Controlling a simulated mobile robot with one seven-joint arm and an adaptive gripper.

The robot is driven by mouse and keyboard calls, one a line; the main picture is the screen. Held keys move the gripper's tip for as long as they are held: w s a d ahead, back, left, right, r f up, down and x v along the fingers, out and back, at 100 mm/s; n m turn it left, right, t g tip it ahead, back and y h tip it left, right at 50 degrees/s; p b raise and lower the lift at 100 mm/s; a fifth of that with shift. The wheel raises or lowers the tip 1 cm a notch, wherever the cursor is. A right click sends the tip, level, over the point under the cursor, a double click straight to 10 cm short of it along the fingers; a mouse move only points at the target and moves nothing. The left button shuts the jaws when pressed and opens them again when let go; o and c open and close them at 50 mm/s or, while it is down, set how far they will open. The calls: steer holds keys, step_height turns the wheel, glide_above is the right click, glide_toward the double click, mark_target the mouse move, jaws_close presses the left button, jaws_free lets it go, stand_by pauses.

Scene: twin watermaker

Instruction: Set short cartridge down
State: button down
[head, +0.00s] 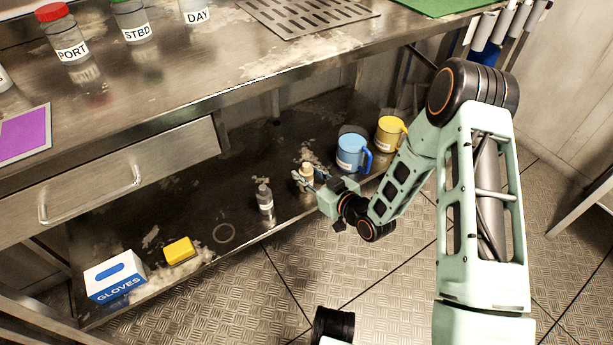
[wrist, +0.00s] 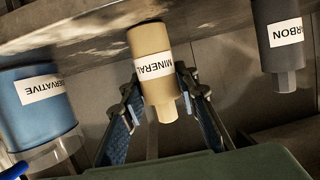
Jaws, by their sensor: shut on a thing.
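A tan cartridge labelled MINERAL (wrist: 148,45) stands upright between the fingers of my gripper (wrist: 158,92); the wrist view shows it upside down. In the head view the tan cartridge (head: 305,172) is at the lower shelf (head: 190,215), partly hidden by my gripper (head: 311,181). My gripper is shut on it, reaching in from the right. The cartridge's base is at or just above the shelf surface; I cannot tell if it touches. A dark grey cartridge labelled CARBON (wrist: 282,40) stands apart from it, to the left in the head view (head: 265,198).
A yellow sponge-like block (head: 179,250) and a gloves box (head: 114,277) are at the shelf's left. The bench top (head: 190,85) and drawer (head: 120,185) overhang the shelf.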

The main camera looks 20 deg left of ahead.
steer(key=shift+r, duration=0.1)
steer(key=c, duration=1.5)
jaws_free()
steer(key=shift+s+d+r, duration=0.1)
steer(key=shift+s+d, duration=0.05)
steer(key=shift+d, duration=0.1)
steer(key=p+v, duration=0.3)
steer(key=v, duration=0.8)
steer(key=shift+s+d+p, duration=0.15)
steer(key=shift+p, duration=0.2)
